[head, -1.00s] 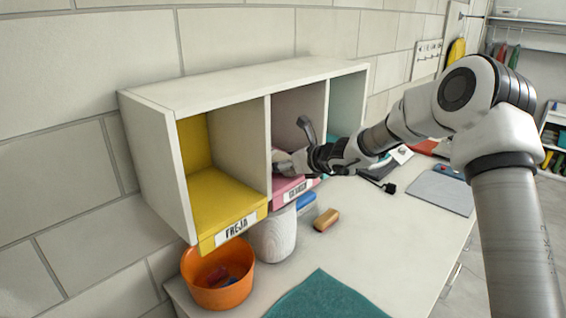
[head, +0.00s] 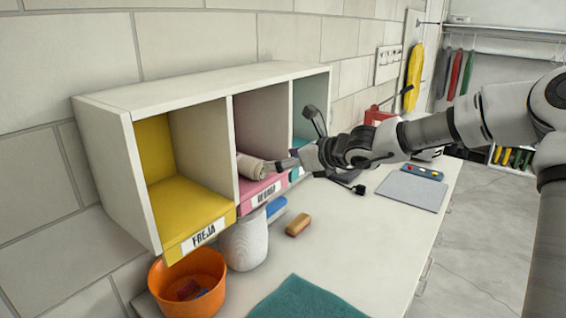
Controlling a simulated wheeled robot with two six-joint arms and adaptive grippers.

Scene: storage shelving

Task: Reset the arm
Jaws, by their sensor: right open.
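My right gripper (head: 292,140) is open, in front of the pink middle compartment (head: 262,190) of the white shelf unit (head: 200,93). One finger points up and the other points left at the compartment's mouth. A rolled beige cloth-like item (head: 254,168) lies in the pink compartment. The lower fingertip is close to its right end; I cannot tell whether they touch. My right arm comes in from the right. My left gripper is not in view.
The yellow compartment (head: 185,205) labelled FREJA is empty. Below stand an orange bowl (head: 190,268) with small items and a white textured container (head: 245,243). A wooden-backed brush or block (head: 298,225), a teal cloth (head: 308,300) and a grey board (head: 408,190) lie on the counter (head: 350,240).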

